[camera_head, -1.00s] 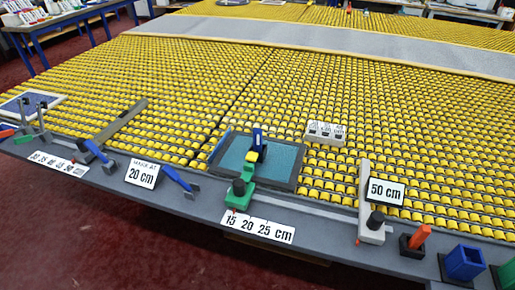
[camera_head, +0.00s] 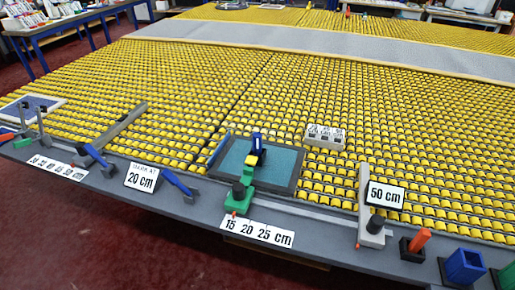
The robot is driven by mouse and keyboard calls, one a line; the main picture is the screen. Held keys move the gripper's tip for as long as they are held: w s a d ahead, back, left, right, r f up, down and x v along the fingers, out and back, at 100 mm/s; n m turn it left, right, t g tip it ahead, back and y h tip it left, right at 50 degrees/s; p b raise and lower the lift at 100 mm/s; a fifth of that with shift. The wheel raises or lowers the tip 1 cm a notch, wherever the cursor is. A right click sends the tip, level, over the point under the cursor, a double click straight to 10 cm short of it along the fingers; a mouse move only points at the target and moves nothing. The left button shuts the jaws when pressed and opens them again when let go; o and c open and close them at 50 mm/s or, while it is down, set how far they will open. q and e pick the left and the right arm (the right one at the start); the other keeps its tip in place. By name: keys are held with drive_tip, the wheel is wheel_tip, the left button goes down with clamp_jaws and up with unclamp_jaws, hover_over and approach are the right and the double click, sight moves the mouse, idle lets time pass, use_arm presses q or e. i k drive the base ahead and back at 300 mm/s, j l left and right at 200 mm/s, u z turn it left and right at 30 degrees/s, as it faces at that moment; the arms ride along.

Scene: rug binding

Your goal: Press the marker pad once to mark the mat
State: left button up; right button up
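A teal mat (camera_head: 283,165) with a grey border lies on the yellow rollers near the front edge of the table. A green gauge (camera_head: 238,201) with a black knob stands at its front left, and its green bar reaches onto the mat. I cannot tell for certain which part is the marker pad. No mark on the mat can be made out. Neither of my grippers is in view.
The grey front ledge holds a "15 20 25 cm" label (camera_head: 258,233), a "20 cm" card (camera_head: 142,177), a blue-handled tool (camera_head: 178,184), a "50 cm" card (camera_head: 385,195) on a grey gauge (camera_head: 371,235), an orange-handled piece (camera_head: 416,242) and a blue cup (camera_head: 463,265). A pale block (camera_head: 324,137) lies on the rollers.

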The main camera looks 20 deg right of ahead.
sight(252, 160)
drive_tip(key=i+j+z, duration=0.35)
drive_tip(key=j, duration=0.2)
drive_tip(key=i+j+z, duration=0.15)
drive_tip(key=j, duration=0.2)
drive_tip(key=i+j+z, duration=0.15)
drive_tip(key=j, duration=0.15)
